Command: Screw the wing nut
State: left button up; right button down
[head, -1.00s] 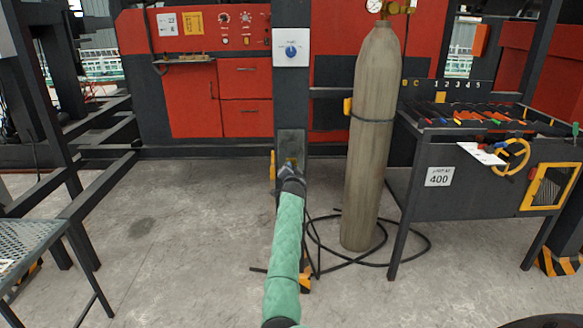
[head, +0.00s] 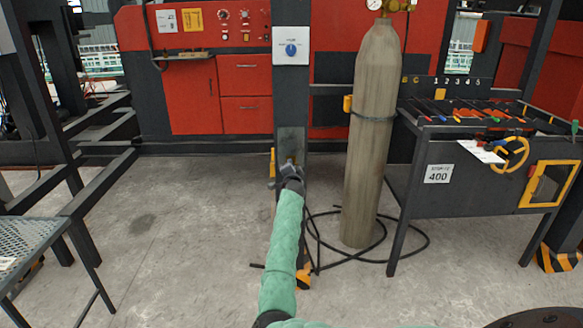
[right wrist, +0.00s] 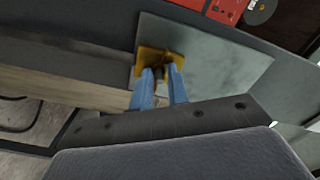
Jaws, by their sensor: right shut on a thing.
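A brass-coloured wing nut (right wrist: 150,58) sits against a grey metal plate in the right wrist view. My right gripper (right wrist: 161,78) has its blue fingers on either side of the near part of the nut, shut on it. In the head view my right gripper (head: 289,168) is at the dark upright post (head: 291,100), at its lower plate. The nut is too small and covered to make out there. My left gripper is not in view.
A gas cylinder (head: 372,130) stands right of the post, with a black hose (head: 400,259) looped on the floor. A tool bench (head: 455,165) is at the right and a mesh table (head: 30,250) at the left. The floor left of the post is clear.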

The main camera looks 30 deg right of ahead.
jog(key=shift+f, duration=0.15)
jog(key=c, duration=1.4)
grip_release()
jog(key=shift+o, duration=0.2)
jog(key=shift+a, duration=0.1)
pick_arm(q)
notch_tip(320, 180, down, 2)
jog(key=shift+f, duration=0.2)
pick_arm(e)
jog(key=v, duration=0.7)
jog(key=shift+s, duration=0.35)
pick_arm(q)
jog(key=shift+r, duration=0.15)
pick_arm(e)
jog(key=shift+a, duration=0.15)
